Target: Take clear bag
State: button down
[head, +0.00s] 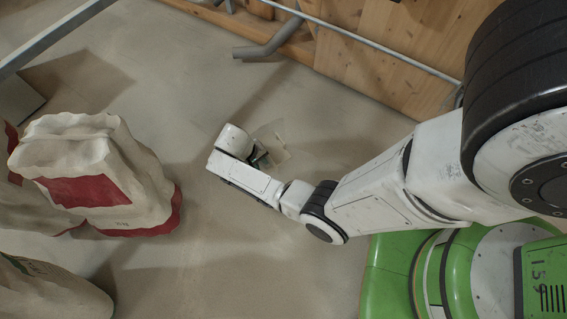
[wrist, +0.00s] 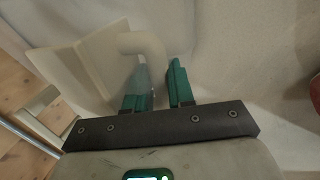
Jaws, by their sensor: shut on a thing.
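The clear bag (head: 276,150) shows in the head view as a thin, see-through sheet just beyond my gripper (head: 260,155), over the bare floor. My gripper (wrist: 157,78) is shut on the bag, with a small gap between the fingers. A pale curved piece (wrist: 145,45) shows behind the left finger; I cannot tell whether it belongs to the bag. The bag's gripped part is mostly hidden in the head view.
White and red sacks (head: 100,170) stand at the left, with another sack (head: 45,290) at the lower left. A grey pipe (head: 265,48) and a wooden wall (head: 390,50) are at the top. The floor (head: 190,270) between the sacks and my base is clear.

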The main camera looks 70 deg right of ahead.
jog(key=shift+r+p, duration=5)
